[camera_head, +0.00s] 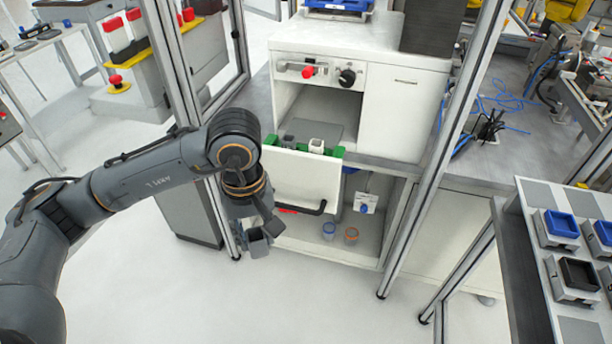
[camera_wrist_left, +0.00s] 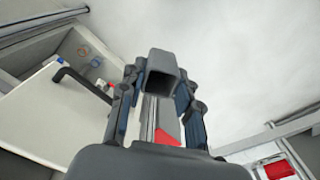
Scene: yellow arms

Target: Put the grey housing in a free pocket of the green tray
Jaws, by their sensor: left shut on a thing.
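The grey housing (camera_head: 258,245), a square hollow part, is held by my left gripper (camera_head: 264,230) in front of the drawer and to the left of its handle. The green tray (camera_head: 338,152) lies in the pulled-out drawer of the white cabinet. Only bits of its green edge show above the drawer front. Grey parts (camera_head: 316,145) stand in it at the middle and left. Its pockets are mostly hidden. My right gripper is out of view.
The white drawer front (camera_head: 300,180) with its black handle (camera_head: 308,209) stands between my gripper and the tray. The cabinet body (camera_head: 390,110) overhangs the drawer's back. Frame posts (camera_head: 455,150) stand to the right. The floor in front is clear.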

